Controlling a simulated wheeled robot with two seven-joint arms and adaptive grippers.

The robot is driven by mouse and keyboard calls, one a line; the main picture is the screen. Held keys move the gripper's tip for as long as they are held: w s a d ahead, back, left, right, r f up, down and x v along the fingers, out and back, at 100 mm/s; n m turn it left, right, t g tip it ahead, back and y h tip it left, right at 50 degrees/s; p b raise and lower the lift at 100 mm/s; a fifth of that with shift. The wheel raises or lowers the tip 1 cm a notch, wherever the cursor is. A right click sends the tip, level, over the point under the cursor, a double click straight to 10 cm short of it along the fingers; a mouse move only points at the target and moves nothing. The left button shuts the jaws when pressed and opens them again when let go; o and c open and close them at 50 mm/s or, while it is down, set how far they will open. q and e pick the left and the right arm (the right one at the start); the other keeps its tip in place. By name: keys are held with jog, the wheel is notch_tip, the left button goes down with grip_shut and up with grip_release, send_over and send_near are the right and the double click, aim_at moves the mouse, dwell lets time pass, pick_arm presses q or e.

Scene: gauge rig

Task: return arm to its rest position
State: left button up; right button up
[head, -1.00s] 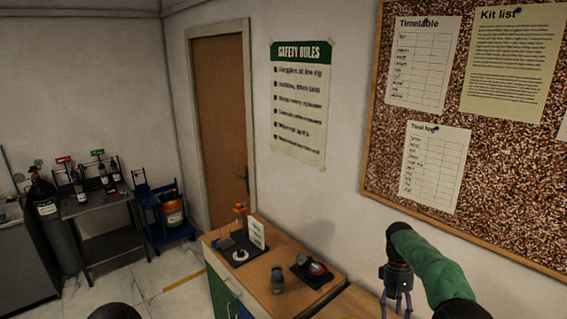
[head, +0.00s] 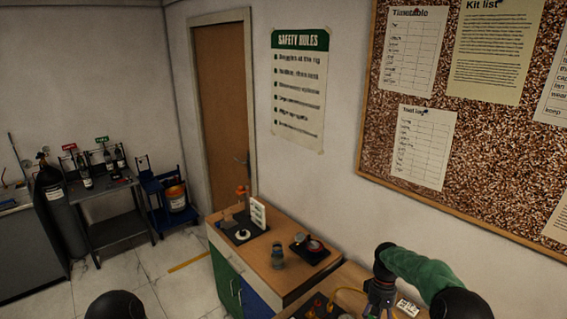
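My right arm, in a green sleeve, comes in at the bottom right of the head view. Its dark gripper (head: 380,298) points down over the nearer bench (head: 348,272) at the bottom edge. The fingers are small and dark against the bench items, so I cannot tell whether they are open or shut, or whether they touch anything. My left gripper is out of view; only a dark rounded part of mine shows at the bottom left.
A wooden-topped cabinet (head: 285,289) holds a grey jar (head: 278,257), a black tray (head: 298,252) with a red-rimmed round item and a white card (head: 258,214). Floor is clear left of the cabinet.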

jog(key=s+a+f+t+y, duration=0.1)
jog(key=s+a+f, duration=0.5)
jog(key=f, duration=0.3)
jog(key=s+a+f+t+y, duration=0.1)
jog(key=s+a+f, duration=0.45)
jog(key=f, duration=0.35)
jog(key=s+a+f+m+t+y, duration=0.1)
jog(key=s+a+m, duration=0.15)
jog(key=s, duration=0.65)
jog(key=s+a+f+m, duration=0.15)
jog(key=s+a, duration=0.25)
jog(key=s, duration=0.5)
notch_tip(320, 180, down, 20)
jog(key=a+n+t+b, duration=0.1)
jog(key=b, duration=2.1)
jog(key=shift+w+f, duration=0.2)
jog(key=shift+w, duration=0.25)
